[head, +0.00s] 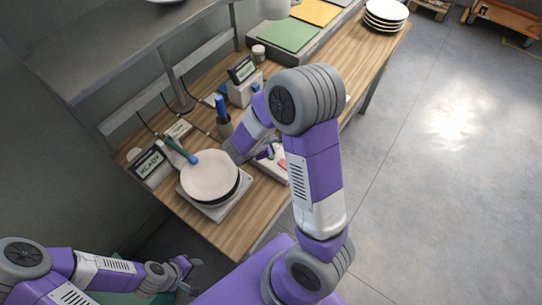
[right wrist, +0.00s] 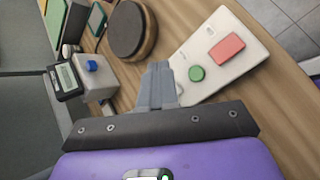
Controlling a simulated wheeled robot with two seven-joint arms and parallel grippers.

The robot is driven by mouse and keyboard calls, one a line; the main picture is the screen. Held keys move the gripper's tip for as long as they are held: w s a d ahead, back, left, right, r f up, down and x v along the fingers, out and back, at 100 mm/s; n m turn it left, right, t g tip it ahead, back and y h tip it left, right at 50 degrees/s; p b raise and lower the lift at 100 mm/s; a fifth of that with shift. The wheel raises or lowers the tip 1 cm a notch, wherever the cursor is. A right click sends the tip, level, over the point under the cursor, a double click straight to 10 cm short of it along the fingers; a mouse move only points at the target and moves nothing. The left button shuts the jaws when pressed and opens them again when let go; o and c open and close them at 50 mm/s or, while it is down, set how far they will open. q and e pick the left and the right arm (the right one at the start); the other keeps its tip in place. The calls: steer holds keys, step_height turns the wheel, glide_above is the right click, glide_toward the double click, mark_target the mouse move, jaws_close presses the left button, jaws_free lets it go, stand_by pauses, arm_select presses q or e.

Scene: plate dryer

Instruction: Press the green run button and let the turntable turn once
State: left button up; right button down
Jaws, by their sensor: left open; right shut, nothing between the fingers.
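The green run button (right wrist: 196,73) sits on a white control panel (right wrist: 240,60), beside a red rectangular button (right wrist: 226,48). My right gripper (right wrist: 160,73) is shut and empty. Its tips point past the panel's edge, to the left of the green button in the right wrist view; I cannot tell the height gap. In the head view my right arm partly covers the panel. The turntable (head: 216,211) carries a white plate (head: 210,176) with a dark rim. The display (head: 149,164) beside it reads READY. My left gripper (head: 187,270) is open, low in front of the bench.
A blue-handled tool (head: 188,156) reaches over the plate's edge. A dark round pad (right wrist: 132,28) and a box with a blue knob (right wrist: 90,66) stand near the right gripper. Stacked plates (head: 385,14) are at the bench's far end. A shelf hangs at upper left.

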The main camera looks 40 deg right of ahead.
step_height(320, 180, down, 7)
steer(key=b, duration=0.5)
steer(key=shift+w, duration=0.1)
steer(key=shift+f+b, duration=0.25)
steer(key=shift+b, duration=0.2)
stand_by(1.3)
steer(key=shift+f+b, duration=0.4)
steer(key=shift+b, duration=0.25)
